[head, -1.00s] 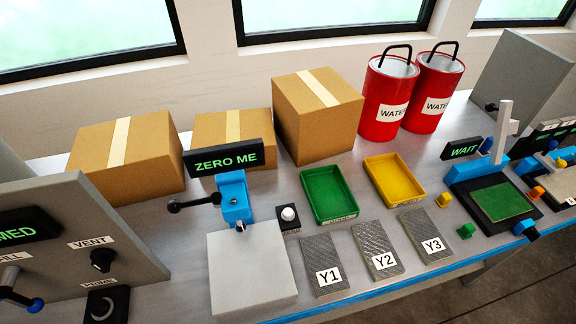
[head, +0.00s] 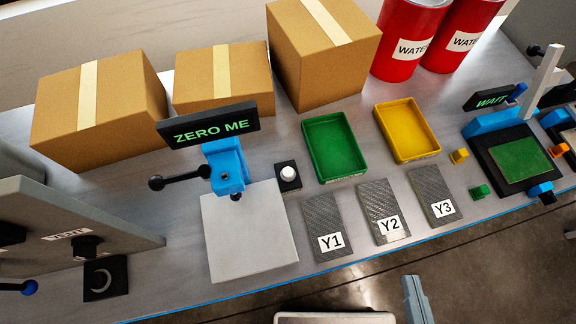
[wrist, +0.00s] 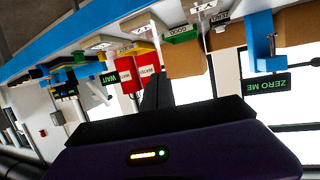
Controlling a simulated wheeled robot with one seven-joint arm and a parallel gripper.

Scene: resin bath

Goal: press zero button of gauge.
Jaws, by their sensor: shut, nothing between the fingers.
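The gauge (head: 226,168) is a blue stand with a black lever pointing left. Its black display (head: 208,127) reads ZERO ME in green. A white round button (head: 288,173) sits on a small black base just right of the gauge, beside a pale grey plate (head: 250,232). In the wrist view, which is upside down, the gauge (wrist: 262,42) and its display (wrist: 266,86) show at the right. My gripper (wrist: 157,88) shows there as shut, dark fingers with nothing held, apart from the gauge.
Green (head: 335,147) and yellow (head: 407,130) trays and plates Y1 (head: 328,225), Y2 (head: 383,211) and Y3 (head: 434,196) lie right of the button. Cardboard boxes (head: 322,50) and red water cans (head: 407,38) stand behind. A grey panel (head: 80,225) stands left.

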